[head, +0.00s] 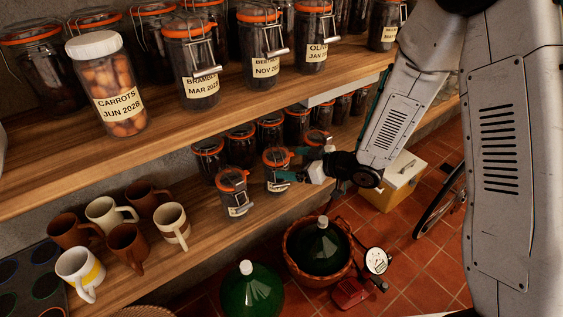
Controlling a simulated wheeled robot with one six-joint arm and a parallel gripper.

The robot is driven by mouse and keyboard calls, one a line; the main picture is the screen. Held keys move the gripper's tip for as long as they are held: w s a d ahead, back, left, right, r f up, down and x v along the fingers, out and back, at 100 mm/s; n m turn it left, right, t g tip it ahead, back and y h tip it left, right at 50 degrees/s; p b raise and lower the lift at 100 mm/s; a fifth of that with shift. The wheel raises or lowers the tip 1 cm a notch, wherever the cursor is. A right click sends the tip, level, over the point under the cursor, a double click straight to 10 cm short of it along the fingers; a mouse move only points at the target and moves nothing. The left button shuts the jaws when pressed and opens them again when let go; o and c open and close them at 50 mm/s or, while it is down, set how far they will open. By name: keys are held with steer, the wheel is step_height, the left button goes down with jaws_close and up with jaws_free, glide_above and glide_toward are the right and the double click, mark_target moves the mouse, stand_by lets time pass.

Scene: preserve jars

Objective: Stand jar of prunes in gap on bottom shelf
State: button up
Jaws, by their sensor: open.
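On the bottom shelf (190,247), a small dark clip-top jar (276,172) with an orange seal stands upright in the front row. Its label is too small to read, so I cannot tell whether it holds prunes. My gripper (293,165) is open at its right side, with teal fingertips close to it; I cannot tell whether they touch it. Another labelled jar (232,193) stands to its left, with a narrow space between. A further jar (318,140) is behind my gripper, partly hidden. No clearly empty gap shows in the front row.
A back row of jars (240,146) stands behind. Several mugs (127,247) are left on the same shelf. The upper shelf (150,150) overhangs, bearing large jars and a carrots jar (108,88). Green demijohns (250,295) and a yellow box (395,188) stand on the floor.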

steer(key=s+d+r+m+t+h, duration=0.1)
steer(key=s+d+r+m+h, duration=0.15)
steer(key=d+r+h, duration=0.6)
steer(key=s+d+r+m+h, duration=0.25)
steer(key=d+r, duration=0.35)
steer(key=d, duration=0.6)
steer(key=s+r+m+g, duration=0.3)
steer(key=s+r, duration=0.1)
steer(key=s, duration=0.9)
steer(key=s+r+m+g, duration=0.3)
steer(key=s+r+g, duration=0.1)
steer(key=s, duration=1)
steer(key=shift+r, duration=0.15)
steer(key=shift+w+a, duration=0.1)
